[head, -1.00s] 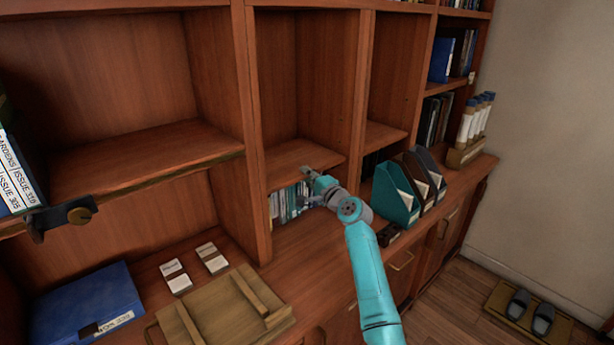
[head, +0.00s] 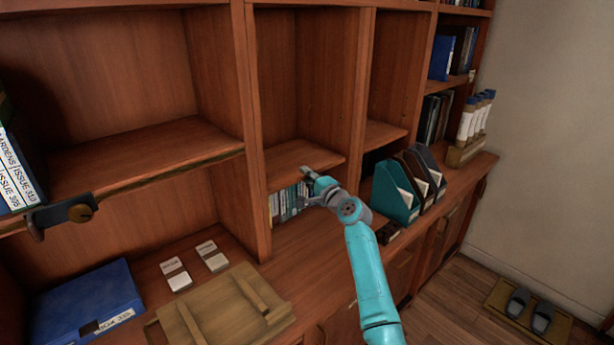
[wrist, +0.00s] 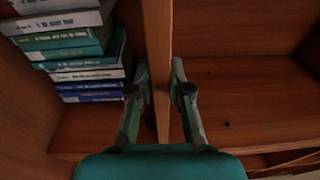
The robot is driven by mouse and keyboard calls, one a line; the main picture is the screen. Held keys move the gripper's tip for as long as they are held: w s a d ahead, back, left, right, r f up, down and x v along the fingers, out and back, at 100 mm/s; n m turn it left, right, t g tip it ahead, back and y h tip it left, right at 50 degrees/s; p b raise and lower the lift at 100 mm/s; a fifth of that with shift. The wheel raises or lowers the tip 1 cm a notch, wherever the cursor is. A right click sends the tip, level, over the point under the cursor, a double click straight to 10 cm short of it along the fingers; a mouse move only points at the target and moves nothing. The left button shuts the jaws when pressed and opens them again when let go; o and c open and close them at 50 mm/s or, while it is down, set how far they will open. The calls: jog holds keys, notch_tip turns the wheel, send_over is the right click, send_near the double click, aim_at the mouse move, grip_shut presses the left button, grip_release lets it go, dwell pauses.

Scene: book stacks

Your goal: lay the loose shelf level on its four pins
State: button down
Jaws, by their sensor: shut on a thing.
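The loose shelf (head: 296,155) is a reddish-brown wooden board in the narrow middle bay, above a row of books. It looks near level in the head view. My gripper (head: 308,176) is at its front edge, coming from the room side. In the wrist view my gripper (wrist: 160,90) is shut on the shelf (wrist: 157,40), which shows edge-on between the two fingers. The pins under the shelf are hidden, so I cannot tell whether it rests on them. Small dark spots (wrist: 226,124) show on the bay's wood beside it.
Books (head: 288,203) stand close below the shelf; they also show left of it in the wrist view (wrist: 75,55). Upright dividers (head: 252,130) bound the bay. Magazine files (head: 395,190) stand right of my arm. A wooden board with battens (head: 225,310) lies on the counter.

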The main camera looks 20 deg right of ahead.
jog(key=shift+f, duration=0.2)
dwell(0.6)
jog(key=c, duration=1)
grip_release()
jog(key=shift+f, duration=0.25)
jog(key=v, duration=1.2)
jog(key=shift+d+r, duration=0.1)
